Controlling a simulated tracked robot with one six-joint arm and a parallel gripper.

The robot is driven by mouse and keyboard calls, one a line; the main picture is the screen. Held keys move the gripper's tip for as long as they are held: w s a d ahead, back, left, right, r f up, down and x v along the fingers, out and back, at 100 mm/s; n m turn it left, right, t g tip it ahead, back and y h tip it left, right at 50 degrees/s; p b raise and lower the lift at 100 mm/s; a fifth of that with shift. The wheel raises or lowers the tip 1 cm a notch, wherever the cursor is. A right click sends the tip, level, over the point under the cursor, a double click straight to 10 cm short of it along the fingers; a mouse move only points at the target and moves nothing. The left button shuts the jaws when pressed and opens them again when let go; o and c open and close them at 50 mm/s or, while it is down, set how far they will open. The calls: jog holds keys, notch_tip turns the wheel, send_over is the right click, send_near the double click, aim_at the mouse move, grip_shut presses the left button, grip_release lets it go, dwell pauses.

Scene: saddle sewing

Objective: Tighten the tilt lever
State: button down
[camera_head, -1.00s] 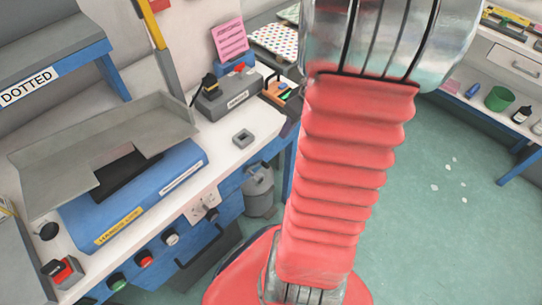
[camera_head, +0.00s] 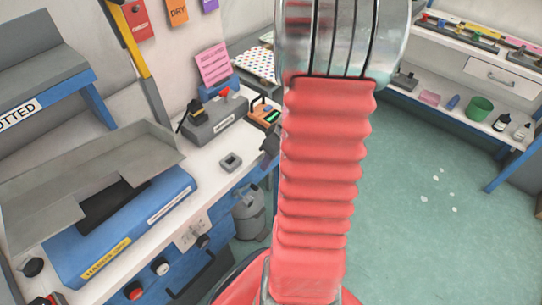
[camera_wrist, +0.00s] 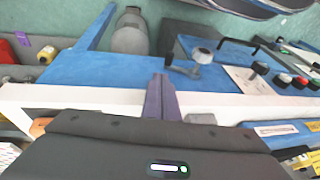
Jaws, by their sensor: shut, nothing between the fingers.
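My gripper (camera_wrist: 159,80) shows as two dark purple-grey fingers pressed together, empty. In the picture their tips lie a little left of and below the lever's base, apart from it. The gap in depth is hard to judge. In the head view, my red ribbed arm fills the middle. I cannot make out the lever or the fingers clearly there.
A white plate with a black knob (camera_head: 203,241) sits on the bench front, with white (camera_head: 160,267) and red (camera_head: 133,291) knobs beside it. A grey canister (camera_head: 249,214) stands by the bench end. Floor at right is mostly clear.

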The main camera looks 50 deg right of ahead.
jog(key=s+a+x, duration=0.1)
jog(key=x, duration=0.6)
jog(key=shift+a+f, duration=0.25)
jog(key=shift+f, duration=0.05)
jog(key=shift+w+f+y, duration=0.1)
jog(key=shift+f+y, duration=0.05)
jog(key=shift+y, duration=0.15)
